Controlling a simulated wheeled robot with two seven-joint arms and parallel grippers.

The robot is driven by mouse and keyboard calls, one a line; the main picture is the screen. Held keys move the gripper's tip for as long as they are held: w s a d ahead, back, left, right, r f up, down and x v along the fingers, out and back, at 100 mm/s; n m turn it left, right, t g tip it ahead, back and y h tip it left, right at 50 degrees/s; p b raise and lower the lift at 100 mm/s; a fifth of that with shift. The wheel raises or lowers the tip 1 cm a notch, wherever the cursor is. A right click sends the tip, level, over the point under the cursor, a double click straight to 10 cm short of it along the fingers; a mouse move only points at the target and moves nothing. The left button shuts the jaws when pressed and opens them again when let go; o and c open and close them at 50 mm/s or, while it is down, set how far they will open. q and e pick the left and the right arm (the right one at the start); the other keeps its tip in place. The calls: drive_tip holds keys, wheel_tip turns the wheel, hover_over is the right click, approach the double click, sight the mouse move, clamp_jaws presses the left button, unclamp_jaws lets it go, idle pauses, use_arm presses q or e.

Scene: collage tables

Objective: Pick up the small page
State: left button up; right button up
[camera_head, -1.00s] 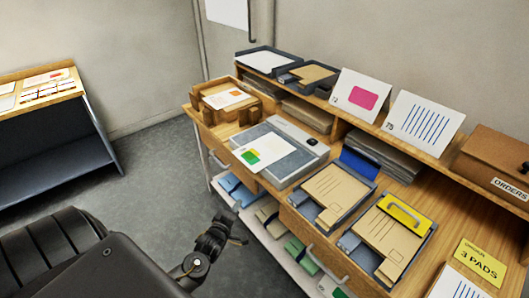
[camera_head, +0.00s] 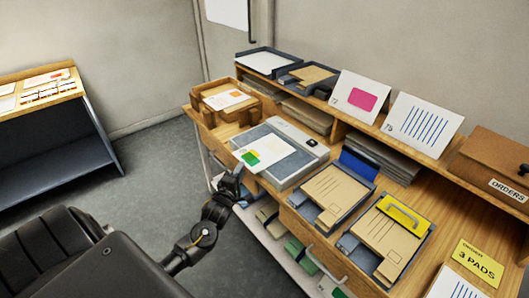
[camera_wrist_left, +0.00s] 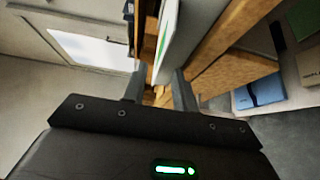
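The small page (camera_head: 274,148), white with a green and yellow print, lies on the grey flat device at the counter's left part. Its near corner reaches the device's front edge. My left gripper (camera_head: 234,174) is just in front of this corner. In the left wrist view the gripper's two fingers (camera_wrist_left: 160,90) are apart. The white page with a strip of green (camera_wrist_left: 179,35) shows edge-on between and beyond them. I cannot tell whether a finger touches it. My right gripper is not in view.
The grey device (camera_head: 299,167) sits on the wooden counter beside a wooden tray (camera_head: 208,116) holding another page. Clipboards with tan pads (camera_head: 335,190) lie to the right. A lower shelf with folders (camera_head: 292,248) is under the counter. The floor on the left is clear.

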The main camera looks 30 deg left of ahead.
use_arm(q)
drive_tip(key=p+x, duration=0.1)
drive_tip(key=x, duration=0.4)
clamp_jaws()
